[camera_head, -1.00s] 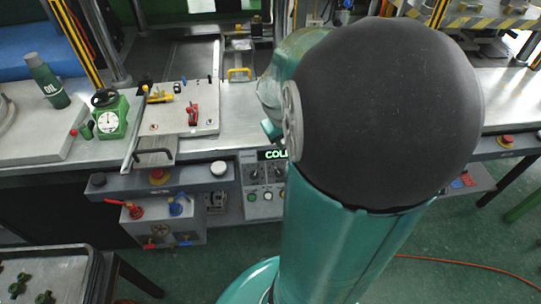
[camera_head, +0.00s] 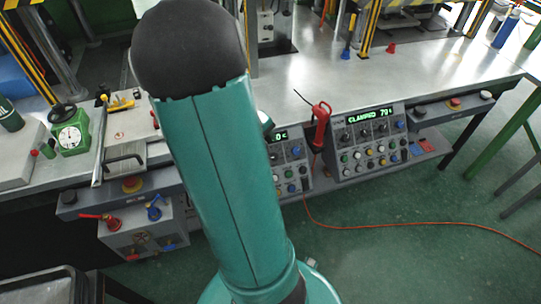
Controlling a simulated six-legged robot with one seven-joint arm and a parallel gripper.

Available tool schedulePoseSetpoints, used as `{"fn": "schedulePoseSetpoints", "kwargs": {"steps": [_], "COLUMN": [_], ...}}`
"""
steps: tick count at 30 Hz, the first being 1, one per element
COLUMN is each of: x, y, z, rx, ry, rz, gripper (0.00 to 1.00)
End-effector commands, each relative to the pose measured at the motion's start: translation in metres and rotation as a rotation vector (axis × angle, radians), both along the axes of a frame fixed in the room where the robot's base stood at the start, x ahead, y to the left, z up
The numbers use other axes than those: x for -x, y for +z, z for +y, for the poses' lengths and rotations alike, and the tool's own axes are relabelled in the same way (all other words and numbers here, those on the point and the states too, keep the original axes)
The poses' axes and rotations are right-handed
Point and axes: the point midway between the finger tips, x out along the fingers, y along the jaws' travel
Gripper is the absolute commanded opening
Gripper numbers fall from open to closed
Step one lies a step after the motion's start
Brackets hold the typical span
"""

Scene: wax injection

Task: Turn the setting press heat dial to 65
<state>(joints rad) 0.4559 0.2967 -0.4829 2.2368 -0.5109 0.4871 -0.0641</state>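A grey control panel (camera_head: 368,160) with knobs and coloured buttons stands at the bench's front edge. Its green display (camera_head: 370,114) seems to read "CLAMPED 79", the last characters small. A second panel (camera_head: 292,172) to its left is partly hidden behind my arm; its display (camera_head: 279,135) shows only an ending like "0C". Small dark knobs (camera_head: 347,135) sit below the right display. I cannot read their labels or tell which is the setting press heat dial. My teal arm with its black rounded joint fills the centre left. My gripper is not in view.
A red-handled tool (camera_head: 320,125) stands between the panels. An orange cable (camera_head: 420,225) runs over the green floor. The metal bench top (camera_head: 330,82) is mostly clear behind the panels. A green gauge (camera_head: 70,135) and a valve box (camera_head: 145,232) are at left.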

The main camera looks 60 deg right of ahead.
Motion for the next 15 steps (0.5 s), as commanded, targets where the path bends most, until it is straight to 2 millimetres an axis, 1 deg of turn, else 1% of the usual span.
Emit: {"fn": "schedulePoseSetpoints", "kwargs": {"steps": [1, 9, 15], "x": [0.003, 0.009, 0.011], "y": [-0.010, -0.054, -0.077], "z": [-0.003, -0.019, -0.027], "rx": [-0.003, -0.003, -0.002], "ry": [-0.002, 0.000, 0.003], "rz": [0.005, 0.004, 0.002], "gripper": [0.49, 0.49, 0.49]}}
